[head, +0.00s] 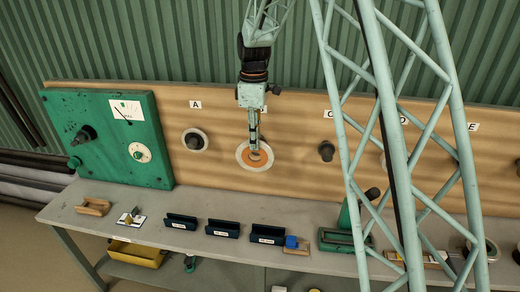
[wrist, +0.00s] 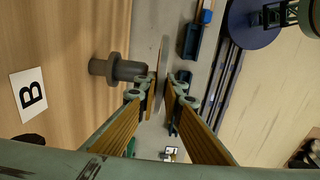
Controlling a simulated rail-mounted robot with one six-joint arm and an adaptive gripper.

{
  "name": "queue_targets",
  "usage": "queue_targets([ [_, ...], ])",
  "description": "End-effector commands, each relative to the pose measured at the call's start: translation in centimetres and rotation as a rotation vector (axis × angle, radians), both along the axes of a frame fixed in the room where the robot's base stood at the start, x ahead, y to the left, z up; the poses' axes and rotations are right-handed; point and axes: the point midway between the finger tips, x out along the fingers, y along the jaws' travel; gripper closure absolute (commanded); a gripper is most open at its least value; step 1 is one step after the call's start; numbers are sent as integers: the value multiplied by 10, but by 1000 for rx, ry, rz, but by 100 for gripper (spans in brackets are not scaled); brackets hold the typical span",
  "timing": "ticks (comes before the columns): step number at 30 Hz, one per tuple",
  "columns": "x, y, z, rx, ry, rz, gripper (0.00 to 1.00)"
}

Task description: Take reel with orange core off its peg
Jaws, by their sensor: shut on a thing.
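The reel with the orange core (head: 248,165) is a pale disc with an orange centre, in front of the board below the spot for label B. In the wrist view the reel (wrist: 164,58) shows edge-on as a thin pale disc. My gripper (head: 254,150) is shut on its rim; the two fingers (wrist: 163,80) sit on either side of it. The dark grey peg (wrist: 118,68) sticks out of the board beside label B (wrist: 30,94). The reel stands at or just beyond the peg's free end; I cannot tell if they touch.
Another pale reel (head: 203,133) hangs under label A. Peg C (head: 327,151) is bare. A green gauge panel (head: 95,160) is at left. The bench (head: 150,239) below carries dark trays (head: 222,228), a blue block (head: 291,242) and a green box (head: 335,246). My pale lattice hides the right side.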

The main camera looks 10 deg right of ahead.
Motion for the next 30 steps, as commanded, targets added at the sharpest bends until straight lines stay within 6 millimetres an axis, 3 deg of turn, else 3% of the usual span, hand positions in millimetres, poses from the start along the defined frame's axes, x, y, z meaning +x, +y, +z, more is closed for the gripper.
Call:
queue_targets([
  [30, -21, 9, 0, 0, -1, 0, 100],
])
